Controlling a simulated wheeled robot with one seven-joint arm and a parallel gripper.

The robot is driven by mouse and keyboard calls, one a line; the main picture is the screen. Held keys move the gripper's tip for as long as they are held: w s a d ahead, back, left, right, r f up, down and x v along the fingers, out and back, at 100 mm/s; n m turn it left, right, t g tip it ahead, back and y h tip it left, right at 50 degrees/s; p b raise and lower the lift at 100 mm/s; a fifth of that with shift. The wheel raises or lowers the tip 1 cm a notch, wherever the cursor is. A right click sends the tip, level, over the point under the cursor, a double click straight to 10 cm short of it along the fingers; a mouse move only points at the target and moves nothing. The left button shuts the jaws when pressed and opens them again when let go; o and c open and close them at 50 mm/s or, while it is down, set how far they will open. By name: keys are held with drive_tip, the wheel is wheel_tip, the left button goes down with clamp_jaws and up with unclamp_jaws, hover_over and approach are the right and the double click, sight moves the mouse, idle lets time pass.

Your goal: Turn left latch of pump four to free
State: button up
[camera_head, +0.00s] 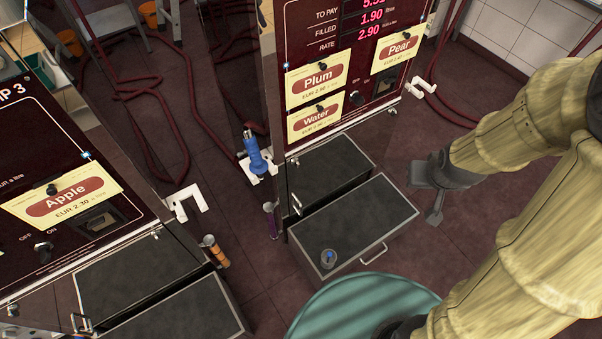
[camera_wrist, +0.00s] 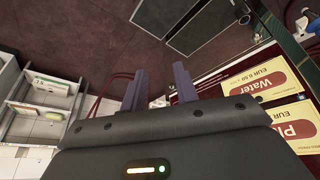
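The dark red pump (camera_head: 335,100) with Plum, Pear and Water cards stands right of the one marked 3; its own number is out of view. A small silver latch, the left one (camera_head: 295,161), sits at the lower left of its front panel, and a right one (camera_head: 392,111) at the lower right. I cannot make out which way either is turned. My gripper (camera_head: 428,188) is open and empty, right of this pump and apart from it. In the wrist view its two fingers (camera_wrist: 160,88) stand apart, with the Water card (camera_wrist: 262,80) to their right.
A blue nozzle (camera_head: 257,155) sits in a white holder at the left side. A teal round top (camera_head: 365,305) is in front. Red hoses lie on the floor behind.

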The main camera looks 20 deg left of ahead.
drive_tip(key=w+a+f+n+t+y+b, duration=0.25)
drive_tip(key=w+a+f+b, duration=0.2)
drive_tip(key=f, duration=0.45)
drive_tip(key=w+a+f+n+t+y+b, duration=0.25)
drive_tip(key=w+a+f+b, duration=0.2)
drive_tip(key=f, duration=0.45)
drive_tip(key=s+a+f+n+t+y+b, duration=0.2)
drive_tip(key=s+a+f+y+b, duration=0.4)
drive_tip(key=a+f+y+b, duration=0.2)
wheel_tip(320, 180, down, 2)
drive_tip(key=shift+a+f+n+y+b, duration=0.35)
drive_tip(key=shift+a+b, duration=0.3)
drive_tip(key=shift+a, duration=0.4)
drive_tip(key=shift+r, duration=0.1)
